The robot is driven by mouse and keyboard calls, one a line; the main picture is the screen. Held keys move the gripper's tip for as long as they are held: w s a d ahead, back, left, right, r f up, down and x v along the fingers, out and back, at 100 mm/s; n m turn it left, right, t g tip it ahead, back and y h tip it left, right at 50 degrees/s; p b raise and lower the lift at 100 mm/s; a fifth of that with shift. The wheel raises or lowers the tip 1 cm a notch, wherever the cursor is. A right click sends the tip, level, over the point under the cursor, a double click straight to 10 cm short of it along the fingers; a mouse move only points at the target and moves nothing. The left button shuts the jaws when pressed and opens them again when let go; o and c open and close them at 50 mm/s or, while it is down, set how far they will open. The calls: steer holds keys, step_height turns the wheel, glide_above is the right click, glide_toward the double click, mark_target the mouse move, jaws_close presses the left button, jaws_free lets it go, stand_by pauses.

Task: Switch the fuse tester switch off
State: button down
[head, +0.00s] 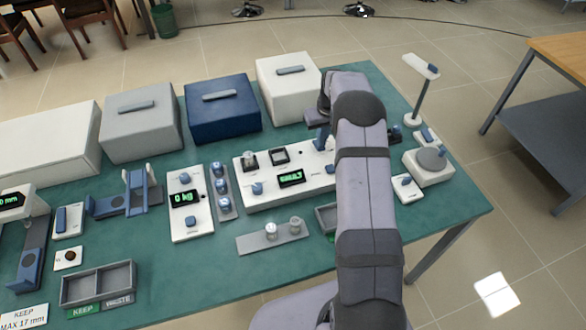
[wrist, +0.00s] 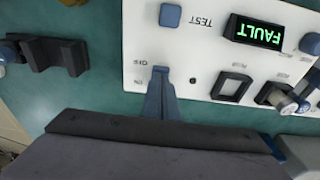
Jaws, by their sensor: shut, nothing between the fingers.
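The fuse tester is a white panel (head: 233,172) in the middle of the green table; it also fills the upper right of the wrist view (wrist: 210,72). Its green display (head: 291,177) reads FAULT in the wrist view (wrist: 258,32). A blue TEST button (wrist: 170,15) sits beside the display. OFF and ON labels are printed near the panel's edge. My gripper (head: 321,145) is shut and empty, its blue fingertips (wrist: 160,76) right beside those labels. The switch lever is hidden or cannot be told apart from the fingers. I cannot tell whether they touch it or its position.
Two dark square sockets (head: 279,157) stand on the panel, one holding a fuse-like cylinder (head: 250,160). A grey rack (head: 252,243) with small cylinders lies in front. A scale (head: 431,163) stands right.

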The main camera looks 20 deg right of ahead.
steer(key=shift+f, duration=0.3)
steer(key=shift+r, duration=0.15)
step_height(320, 180, up, 7)
steer(key=p, duration=0.4)
stand_by(0.6)
stand_by(0.3)
steer(key=s+a+r, duration=0.7)
steer(key=s+a, duration=0.4)
steer(key=s, duration=0.2)
steer(key=s+a+g, duration=0.1)
steer(key=s+a, duration=0.2)
steer(key=s, duration=0.7)
steer(key=s+a, duration=0.3)
steer(key=s, duration=0.8)
steer(key=shift+g, duration=0.4)
